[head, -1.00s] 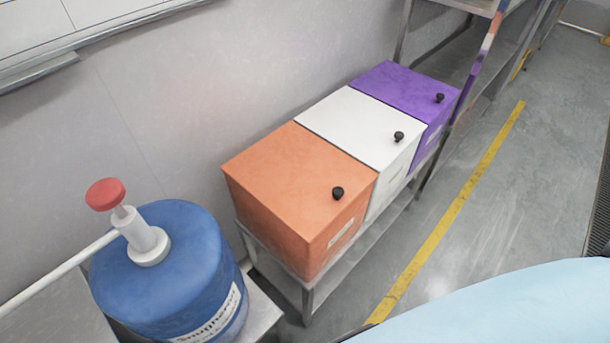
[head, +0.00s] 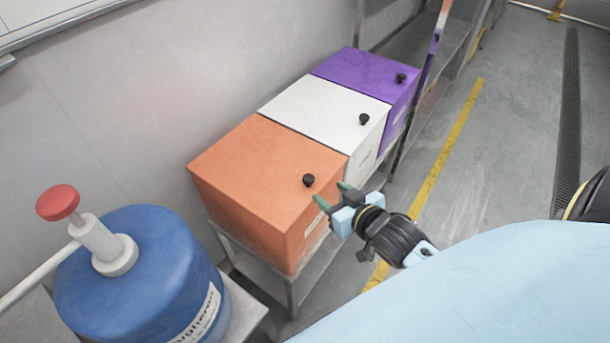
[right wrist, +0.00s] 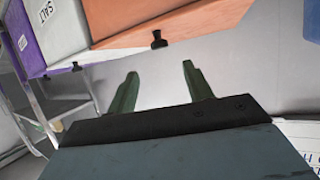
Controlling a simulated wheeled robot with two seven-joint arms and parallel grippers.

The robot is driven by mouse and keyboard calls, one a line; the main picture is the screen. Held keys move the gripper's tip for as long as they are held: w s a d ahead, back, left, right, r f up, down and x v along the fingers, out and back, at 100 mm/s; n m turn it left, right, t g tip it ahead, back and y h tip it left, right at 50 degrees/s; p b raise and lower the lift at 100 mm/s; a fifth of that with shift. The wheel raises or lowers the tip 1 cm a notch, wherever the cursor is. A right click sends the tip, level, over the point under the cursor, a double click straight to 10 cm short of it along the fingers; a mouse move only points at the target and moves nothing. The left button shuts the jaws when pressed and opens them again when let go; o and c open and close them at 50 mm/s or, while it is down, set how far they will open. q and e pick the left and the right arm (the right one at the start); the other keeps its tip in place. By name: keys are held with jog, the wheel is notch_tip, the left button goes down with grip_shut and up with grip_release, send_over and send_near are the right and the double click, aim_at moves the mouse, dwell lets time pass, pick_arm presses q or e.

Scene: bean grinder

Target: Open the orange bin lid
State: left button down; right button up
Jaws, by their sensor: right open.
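The orange bin (head: 250,190) stands on a metal rack against the wall, with its flat lid closed and a black knob (head: 308,180) near the lid's front edge. My right gripper (head: 332,194) is open and empty, just in front of the bin and close to the knob. In the right wrist view the gripper's two green fingers (right wrist: 160,90) are spread apart. The orange bin (right wrist: 165,20) and its knob (right wrist: 158,39) show above them, apart from the fingers. My left gripper is not in view.
A white bin (head: 325,110) and a purple bin (head: 365,75) stand beside the orange one, lids closed. A blue drum (head: 130,270) with a red-topped pump (head: 58,202) is at the lower left. The floor (head: 500,150) right of the rack is open.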

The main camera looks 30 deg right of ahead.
aim_at(309, 179)
jog(key=b+x, duration=0.2)
jog(key=x, duration=1.1)
jog(key=shift+s, duration=0.1)
jog(key=shift+c, duration=0.4)
grip_shut()
